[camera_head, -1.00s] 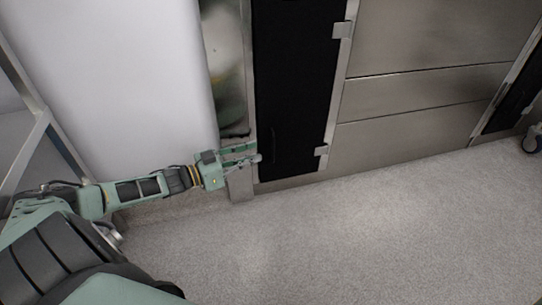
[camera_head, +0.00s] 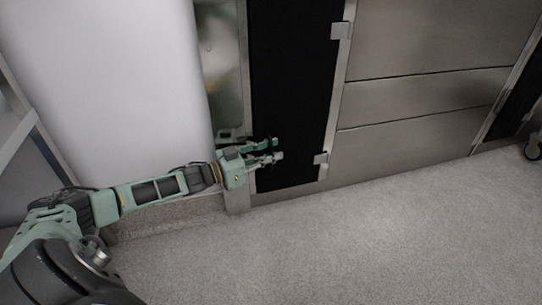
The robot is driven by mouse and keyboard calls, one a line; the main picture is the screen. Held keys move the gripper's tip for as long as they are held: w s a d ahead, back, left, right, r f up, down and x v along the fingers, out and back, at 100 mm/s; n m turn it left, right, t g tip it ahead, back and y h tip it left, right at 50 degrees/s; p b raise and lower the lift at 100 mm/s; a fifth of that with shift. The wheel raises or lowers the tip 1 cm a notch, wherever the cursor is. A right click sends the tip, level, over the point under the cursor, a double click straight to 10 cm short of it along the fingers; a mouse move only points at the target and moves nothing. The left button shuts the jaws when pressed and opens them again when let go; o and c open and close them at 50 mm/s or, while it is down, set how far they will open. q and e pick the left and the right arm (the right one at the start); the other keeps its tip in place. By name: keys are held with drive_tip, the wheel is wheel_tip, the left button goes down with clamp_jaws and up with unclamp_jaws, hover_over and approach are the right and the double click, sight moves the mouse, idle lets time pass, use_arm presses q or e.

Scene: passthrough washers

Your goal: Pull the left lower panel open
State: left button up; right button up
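The left lower panel (camera_head: 292,85) is a tall black door low in the steel front, with metal hinges on its right edge. It looks closed. My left gripper (camera_head: 277,149) is in front of the panel's lower left part. Its two fingers are apart, with a gap between them, and I see nothing held. I cannot tell whether the fingertips touch the panel. The panel's handle does not show clearly; the gripper may cover it. My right gripper is out of view.
Steel panels (camera_head: 420,104) fill the front to the right, with another black panel (camera_head: 516,98) at the far right. A caster wheel (camera_head: 534,148) shows at the right edge. A white wall (camera_head: 110,90) stands left. The grey floor (camera_head: 350,240) is clear.

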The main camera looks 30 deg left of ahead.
use_arm(q)
drive_tip(key=shift+c, duration=0.4)
clamp_jaws()
